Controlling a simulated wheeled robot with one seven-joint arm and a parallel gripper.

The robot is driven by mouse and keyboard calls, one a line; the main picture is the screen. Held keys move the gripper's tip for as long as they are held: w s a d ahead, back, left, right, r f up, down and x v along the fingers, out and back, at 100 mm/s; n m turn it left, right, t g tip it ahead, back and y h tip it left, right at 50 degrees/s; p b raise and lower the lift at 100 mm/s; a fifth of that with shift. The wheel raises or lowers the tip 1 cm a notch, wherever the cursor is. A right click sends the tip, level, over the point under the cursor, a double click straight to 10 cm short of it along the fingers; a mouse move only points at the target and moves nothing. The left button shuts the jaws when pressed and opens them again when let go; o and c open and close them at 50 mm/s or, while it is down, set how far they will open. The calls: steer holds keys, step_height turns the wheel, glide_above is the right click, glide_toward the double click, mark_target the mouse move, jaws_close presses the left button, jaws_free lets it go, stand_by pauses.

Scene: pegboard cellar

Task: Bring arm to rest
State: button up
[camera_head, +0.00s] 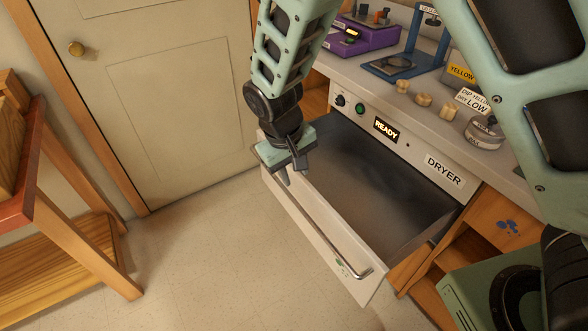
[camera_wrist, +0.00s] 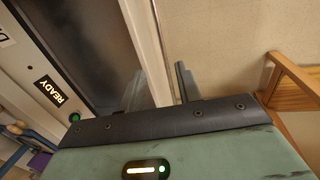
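My gripper (camera_head: 294,174) is at the far left corner of the open dryer drawer (camera_head: 318,222), pointing down at the top of its white front panel. In the wrist view my gripper (camera_wrist: 160,82) has its two dark fingers apart, one on each side of the panel's edge (camera_wrist: 152,50). A gap shows between the outer finger and the panel. Nothing is seen held. I cannot tell whether the inner finger touches the panel. The drawer's interior (camera_head: 375,185) looks dark and empty. My arm comes down from the top of the head view.
The dryer's READY display (camera_head: 386,130) is lit. The counter (camera_head: 430,110) holds a purple device (camera_head: 362,38), a blue stand (camera_head: 395,65), small wooden knobs (camera_head: 424,99) and a round glass dish (camera_head: 484,132). A wooden table (camera_head: 60,235) stands left. The floor (camera_head: 225,255) between is clear.

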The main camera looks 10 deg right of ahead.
stand_by(0.3)
steer(key=s+d+r+n+y, duration=0.1)
steer(key=s+r, duration=0.6)
steer(key=s, duration=0.4)
steer(key=s+d+r+n+y, duration=0.1)
steer(key=s+r, duration=0.5)
steer(key=s, duration=0.6)
steer(key=shift+d+r+n+g+y, duration=0.35)
steer(key=shift+d+n, duration=0.25)
steer(key=shift+n, duration=0.2)
